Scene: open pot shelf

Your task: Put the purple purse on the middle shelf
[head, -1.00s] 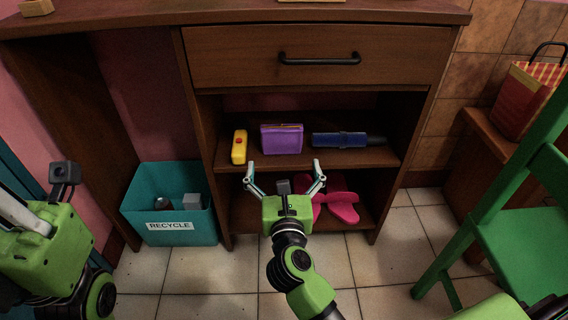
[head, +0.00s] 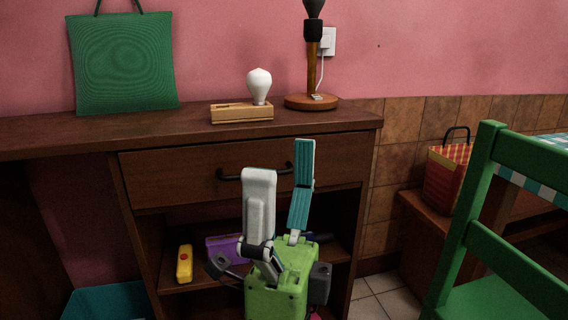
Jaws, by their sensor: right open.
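The purple purse (head: 218,250) sits on the open shelf (head: 206,277) under the drawer, between a yellow item and a dark blue one. Its right part is hidden behind my right gripper. My right gripper (head: 281,165) is raised in front of the drawer, fingers pointing up, open with a clear gap and nothing between them. The purse is behind and below the fingertips, apart from them. My left gripper is out of view.
A yellow item (head: 184,263) stands left of the purse. The drawer (head: 160,178) is shut. On top are a green bag (head: 124,64), a white bulb (head: 259,85) on a wooden block, and a lamp (head: 311,60). A green chair (head: 468,200) stands at right.

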